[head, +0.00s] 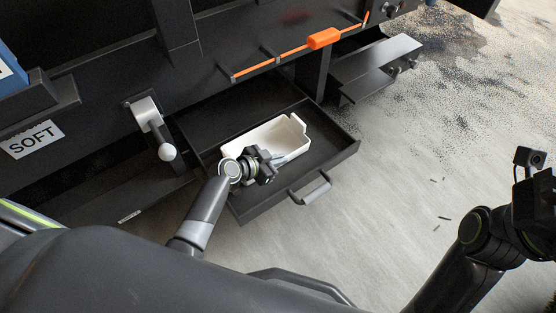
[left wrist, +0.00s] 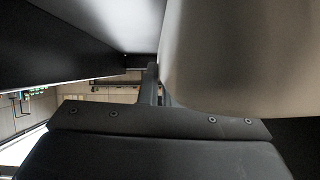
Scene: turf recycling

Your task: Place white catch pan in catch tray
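The white catch pan (head: 290,130) is inside the outline of the pulled-out black catch tray (head: 343,153), a little tilted in the picture. Whether it rests on the tray floor or is held just above it, I cannot tell. My left gripper (head: 279,161) is at the pan's near side and hides part of its near wall. In the left wrist view, a pale surface (left wrist: 240,60), likely the pan, fills the right side close to the fingers (left wrist: 152,85). Their grip on the wall is not clear. My right gripper is at the right edge, mostly cut off.
The tray has a grey front handle (head: 312,191). An orange rod (head: 324,39) runs above on the dark machine. Open concrete floor (head: 400,200) lies to the right, with dark granules scattered farther back.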

